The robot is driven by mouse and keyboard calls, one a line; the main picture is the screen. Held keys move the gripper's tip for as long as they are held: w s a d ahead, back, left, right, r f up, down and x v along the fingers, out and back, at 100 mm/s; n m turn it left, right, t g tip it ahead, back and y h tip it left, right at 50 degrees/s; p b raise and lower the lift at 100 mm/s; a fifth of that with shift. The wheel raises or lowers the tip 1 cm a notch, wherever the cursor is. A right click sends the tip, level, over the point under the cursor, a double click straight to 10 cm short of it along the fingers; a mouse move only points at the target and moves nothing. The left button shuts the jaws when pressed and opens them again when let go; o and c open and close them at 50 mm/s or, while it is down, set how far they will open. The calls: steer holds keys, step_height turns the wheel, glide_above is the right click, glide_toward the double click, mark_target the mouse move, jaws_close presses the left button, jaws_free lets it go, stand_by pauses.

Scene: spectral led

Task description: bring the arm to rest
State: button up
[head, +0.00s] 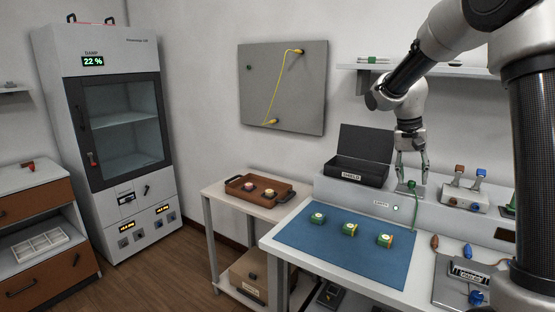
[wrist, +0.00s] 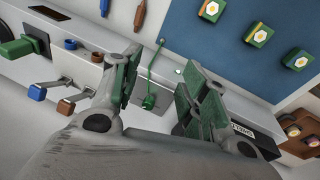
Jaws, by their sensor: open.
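My gripper (head: 412,172) hangs from my arm, pointing down over the raised back ledge of the workbench. Its fingers are apart with nothing held between them. In the wrist view my gripper (wrist: 165,70) shows its two green-padded fingers spread. A small green-ended part (wrist: 149,101) with a thin green stem shows in the gap between the fingers. In the head view this green part (head: 411,184) is just below the fingertips; I cannot tell if they touch it.
A black open-lidded box (head: 358,173) stands left of my gripper. Several green blocks lie on the blue mat (head: 340,262). A switch unit (head: 463,195) stands to the right. A wall shelf (head: 352,67) is behind my arm. A brown tray (head: 281,200) is on the side table.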

steer(key=s+a+r+n+t+y, duration=0.1)
steer(key=s+r+n+t, duration=0.1)
steer(key=s, duration=1.3)
steer(key=s+a+r+n+t+y, duration=0.1)
steer(key=s+a+r+n+t, duration=0.1)
steer(key=s, duration=1.3)
steer(key=shift+r+n+y, duration=0.4)
steer(key=shift+r+n, duration=0.35)
steer(key=shift+n, duration=0.05)
